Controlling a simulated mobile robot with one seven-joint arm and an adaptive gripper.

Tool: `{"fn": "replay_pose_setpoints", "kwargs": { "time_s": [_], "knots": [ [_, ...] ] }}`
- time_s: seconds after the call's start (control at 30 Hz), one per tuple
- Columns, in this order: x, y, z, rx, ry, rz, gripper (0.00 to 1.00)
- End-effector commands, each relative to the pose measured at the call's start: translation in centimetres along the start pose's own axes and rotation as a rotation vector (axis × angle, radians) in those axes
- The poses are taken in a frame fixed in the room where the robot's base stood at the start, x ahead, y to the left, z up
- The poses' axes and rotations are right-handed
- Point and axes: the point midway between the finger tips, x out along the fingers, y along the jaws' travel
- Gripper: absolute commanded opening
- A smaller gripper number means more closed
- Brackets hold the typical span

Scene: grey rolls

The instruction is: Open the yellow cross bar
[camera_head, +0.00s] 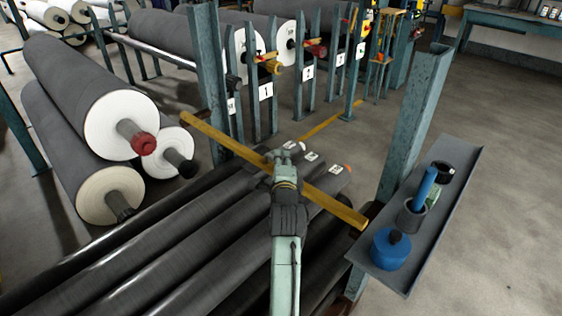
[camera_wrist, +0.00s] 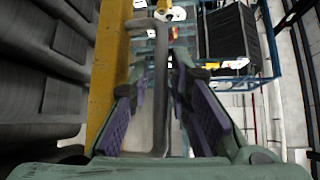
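The yellow cross bar (camera_head: 335,207) runs slantwise across the front of the dark rolls, from upper left to lower right near a blue-green post. My gripper (camera_head: 281,157) is at the middle of the bar and hides part of it. In the wrist view the yellow bar (camera_wrist: 104,85) stands along the left side. A grey metal handle (camera_wrist: 161,95) on it lies between the purple finger pads. My gripper (camera_wrist: 160,75) is open around the handle, with gaps showing beside both pads. In the head view the handle is hidden by my gripper.
Dark rolls (camera_head: 150,250) lie beneath my arm. A blue-green post (camera_head: 413,125) and a narrow grey shelf (camera_head: 455,190) with a blue object (camera_head: 390,249) and cups stand at the right. Large grey rolls (camera_head: 80,85) are stacked at left. The floor at far right is clear.

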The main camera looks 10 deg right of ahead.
Motion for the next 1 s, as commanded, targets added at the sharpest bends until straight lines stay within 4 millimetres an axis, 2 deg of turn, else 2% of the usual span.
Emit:
{"fn": "replay_pose_setpoints", "kwargs": {
  "time_s": [0.13, 0.4, 1.0],
  "knots": [
    [-0.02, 0.01, 0.0, 0.0, 0.0, 0.0, 0.17],
    [-0.04, 0.01, 0.01, 0.0, 0.0, 0.0, 0.0],
    [-0.05, 0.06, 0.02, -0.001, 0.0, 0.001, 0.0]
  ]
}}
